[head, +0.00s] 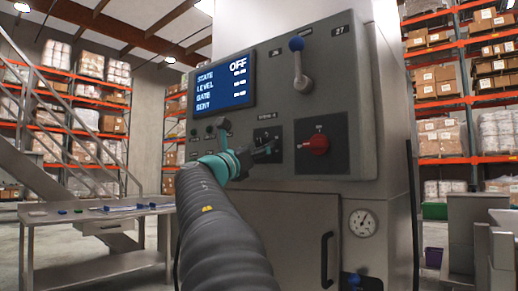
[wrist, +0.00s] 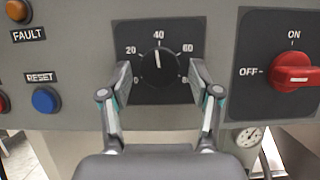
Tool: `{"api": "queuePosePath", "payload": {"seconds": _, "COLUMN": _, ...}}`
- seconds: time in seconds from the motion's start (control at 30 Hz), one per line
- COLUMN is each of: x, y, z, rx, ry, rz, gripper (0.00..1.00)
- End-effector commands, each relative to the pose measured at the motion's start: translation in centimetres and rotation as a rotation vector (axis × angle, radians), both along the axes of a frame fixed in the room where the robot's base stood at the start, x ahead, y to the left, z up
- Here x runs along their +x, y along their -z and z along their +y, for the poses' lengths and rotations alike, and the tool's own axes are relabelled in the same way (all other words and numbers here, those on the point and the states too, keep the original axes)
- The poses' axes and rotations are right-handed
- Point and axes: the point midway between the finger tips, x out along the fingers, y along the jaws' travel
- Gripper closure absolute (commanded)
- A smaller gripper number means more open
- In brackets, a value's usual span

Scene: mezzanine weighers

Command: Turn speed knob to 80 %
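The black speed knob (wrist: 159,68) sits on a dark dial plate (wrist: 150,28) in the wrist view. Its white mark points nearly straight up, close to 40. The numbers 20, 40 and 60 are readable; the lower marks are partly hidden by my fingers. My gripper (wrist: 160,72) is open, with one finger on each side of the knob and gaps between. I cannot tell how far the tips are from the panel. In the head view my gripper (head: 250,148) is at the panel in front of the dial plate (head: 267,137), and the knob is hard to make out.
A red rotary switch (wrist: 295,73) to the right points to OFF. The blue RESET button (wrist: 46,100) and amber FAULT button (wrist: 17,10) are on the left. The screen (head: 223,82) shows OFF. A blue-knobbed lever (head: 300,65) sticks out above the dial.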

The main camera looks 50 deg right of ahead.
Motion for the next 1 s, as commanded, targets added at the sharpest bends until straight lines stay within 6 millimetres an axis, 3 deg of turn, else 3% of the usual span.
{"api": "queuePosePath", "payload": {"seconds": 0.03, "x": 0.00, "y": -0.01, "z": 0.01, "rx": 0.000, "ry": 0.000, "rz": 0.000, "gripper": 0.56}}
{"api": "queuePosePath", "payload": {"seconds": 0.2, "x": 0.00, "y": 0.00, "z": 0.02, "rx": 0.000, "ry": 0.000, "rz": 0.000, "gripper": 0.93}}
{"api": "queuePosePath", "payload": {"seconds": 0.57, "x": 0.12, "y": 0.00, "z": 0.05, "rx": 0.004, "ry": -0.001, "rz": -0.050, "gripper": 0.93}}
{"api": "queuePosePath", "payload": {"seconds": 1.0, "x": 0.49, "y": -0.08, "z": 0.09, "rx": 0.033, "ry": -0.001, "rz": -0.383, "gripper": 0.93}}
